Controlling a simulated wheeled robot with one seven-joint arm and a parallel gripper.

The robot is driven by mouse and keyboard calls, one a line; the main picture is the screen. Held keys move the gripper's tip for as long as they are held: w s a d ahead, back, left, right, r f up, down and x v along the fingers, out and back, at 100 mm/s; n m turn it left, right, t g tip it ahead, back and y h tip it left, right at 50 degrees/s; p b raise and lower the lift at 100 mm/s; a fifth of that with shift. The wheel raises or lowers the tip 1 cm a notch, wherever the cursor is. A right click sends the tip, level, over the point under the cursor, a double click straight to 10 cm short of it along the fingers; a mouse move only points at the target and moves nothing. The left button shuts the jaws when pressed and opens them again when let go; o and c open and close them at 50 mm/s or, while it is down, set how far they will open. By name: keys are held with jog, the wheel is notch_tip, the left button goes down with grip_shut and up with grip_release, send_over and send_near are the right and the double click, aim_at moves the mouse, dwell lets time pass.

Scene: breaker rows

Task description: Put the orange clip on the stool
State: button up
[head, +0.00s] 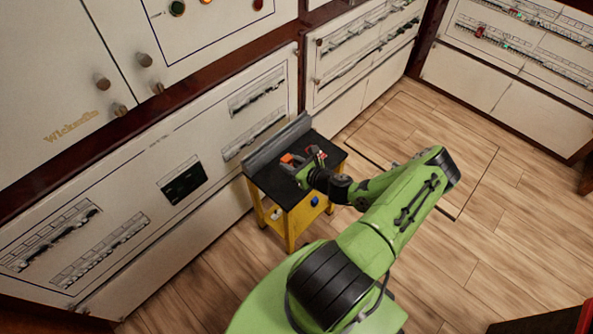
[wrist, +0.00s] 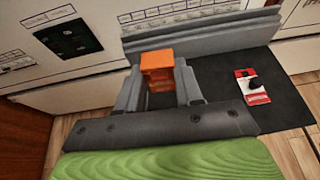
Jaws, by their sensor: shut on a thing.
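The orange clip (head: 287,158) is between the fingers of my gripper (head: 294,166). It also shows in the wrist view (wrist: 158,65), where the two grey fingers of my gripper (wrist: 159,84) close on it from both sides. The stool (head: 293,226) is yellow with a black top and a raised grey ledge at its back. The clip and fingers are over the left part of the top, which also shows in the wrist view (wrist: 280,110). I cannot tell whether the clip touches the top.
A red and white item with a black knob (wrist: 252,86) lies on the stool top, right of my gripper. White breaker cabinets (head: 130,200) stand close behind and left of the stool. Wooden floor (head: 440,140) is open to the right.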

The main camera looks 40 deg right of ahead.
aim_at(296, 191)
jog(key=shift+y, duration=0.3)
jog(key=f+b, duration=0.1)
jog(key=f, duration=0.2)
jog(key=a+f+b, duration=0.1)
jog(key=f+b, duration=0.1)
jog(key=f, duration=0.1)
jog(key=a+f+b, duration=0.1)
jog(key=f, duration=0.3)
jog(key=shift+s, duration=0.1)
jog(key=shift+r, duration=0.15)
jog(key=o, duration=1.1)
